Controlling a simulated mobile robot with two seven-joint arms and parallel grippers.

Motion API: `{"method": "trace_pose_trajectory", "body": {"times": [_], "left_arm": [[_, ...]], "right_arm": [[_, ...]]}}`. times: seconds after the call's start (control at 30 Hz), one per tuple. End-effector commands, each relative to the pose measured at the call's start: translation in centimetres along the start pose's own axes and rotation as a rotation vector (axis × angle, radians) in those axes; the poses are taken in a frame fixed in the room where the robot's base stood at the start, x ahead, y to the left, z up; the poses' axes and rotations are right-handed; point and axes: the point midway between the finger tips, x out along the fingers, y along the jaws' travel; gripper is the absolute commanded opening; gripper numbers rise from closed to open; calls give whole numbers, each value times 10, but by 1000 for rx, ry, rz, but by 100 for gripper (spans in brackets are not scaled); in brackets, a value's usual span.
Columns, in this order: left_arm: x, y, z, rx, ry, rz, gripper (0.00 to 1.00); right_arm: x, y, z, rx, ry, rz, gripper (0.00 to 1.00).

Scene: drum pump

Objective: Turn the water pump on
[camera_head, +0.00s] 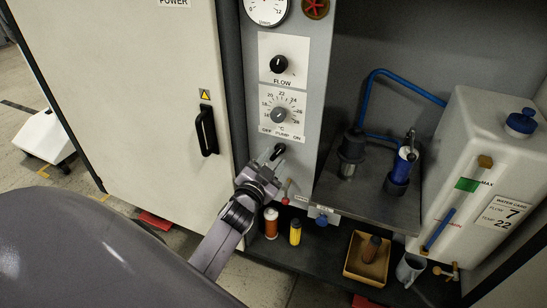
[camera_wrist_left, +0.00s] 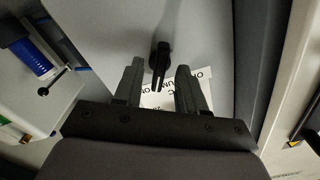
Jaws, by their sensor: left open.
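The black pump switch (camera_head: 280,148) sits on the grey control panel (camera_head: 314,60), just below the OFF / PUMP / ON label. Its lever seems to point down and slightly left in the head view. My left gripper (camera_head: 271,160) is at the switch, reaching up from below. In the left wrist view the open gripper (camera_wrist_left: 160,68) has one finger on each side of the switch lever (camera_wrist_left: 158,62), with gaps visible on both sides. The label (camera_wrist_left: 165,95) shows upside down, partly hidden behind the fingers. My right gripper is not in view.
The FLOW knob (camera_head: 279,64) and temperature dial (camera_head: 279,115) are above the switch. A small red-tipped lever (camera_head: 286,199) is close below right. A cabinet door with a black handle (camera_head: 206,131) stands left. A pump shelf (camera_head: 375,203) and white water tank (camera_head: 475,150) are right.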

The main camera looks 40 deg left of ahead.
Motion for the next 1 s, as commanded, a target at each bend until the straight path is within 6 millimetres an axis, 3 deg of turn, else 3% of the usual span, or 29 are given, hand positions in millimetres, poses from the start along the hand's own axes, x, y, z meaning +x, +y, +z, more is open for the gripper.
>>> {"method": "trace_pose_trajectory", "body": {"times": [0.2, 0.4, 1.0], "left_arm": [[-33, 0, 0, 1, -3, 1, 40], [-51, 0, 0, 2, -3, 1, 40], [-55, 0, 0, 2, -1, 0, 40]], "right_arm": [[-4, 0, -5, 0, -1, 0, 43], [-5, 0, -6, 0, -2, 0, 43], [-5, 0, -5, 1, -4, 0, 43]]}}
